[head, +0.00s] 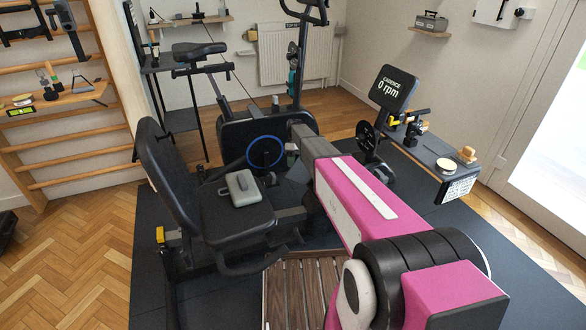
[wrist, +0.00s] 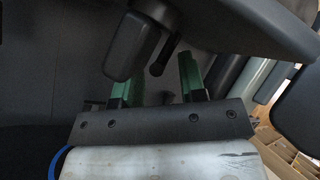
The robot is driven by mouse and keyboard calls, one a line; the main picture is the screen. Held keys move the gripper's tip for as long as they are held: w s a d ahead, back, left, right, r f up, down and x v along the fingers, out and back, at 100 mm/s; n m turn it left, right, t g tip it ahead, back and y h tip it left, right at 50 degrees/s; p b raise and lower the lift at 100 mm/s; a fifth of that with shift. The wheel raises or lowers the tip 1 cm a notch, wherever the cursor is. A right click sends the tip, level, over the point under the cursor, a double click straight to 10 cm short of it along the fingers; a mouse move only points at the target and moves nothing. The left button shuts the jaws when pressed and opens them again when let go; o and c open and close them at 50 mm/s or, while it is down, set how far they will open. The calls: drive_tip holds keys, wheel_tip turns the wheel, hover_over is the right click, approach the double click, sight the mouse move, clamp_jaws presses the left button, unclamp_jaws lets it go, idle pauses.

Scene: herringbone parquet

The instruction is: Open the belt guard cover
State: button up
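My gripper (wrist: 158,68) shows in the wrist view with its two green-edged fingers well apart. A thin black lever-like piece (wrist: 166,54) shows between the fingertips, with a gap on each side. A rounded dark grey part (wrist: 128,46) overlaps the left fingertip. A broad dark panel (wrist: 235,18) fills the top right; I cannot tell whether it is the belt guard cover. In the head view my arm reaches toward a dark bike housing with a blue ring (head: 265,135), possibly the belt guard. My arm hides part of it, and my fingers are not clear there.
A seat with backrest (head: 175,165) stands left of my arm, with a grey-green case (head: 242,188) on it. A display reading 0 rpm (head: 393,88) and a shelf with small items (head: 440,155) are at right.

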drive_tip(key=v, duration=0.8)
drive_tip(key=shift+w+r, duration=0.15)
drive_tip(key=shift+r, duration=0.1)
drive_tip(key=shift+a, duration=0.1)
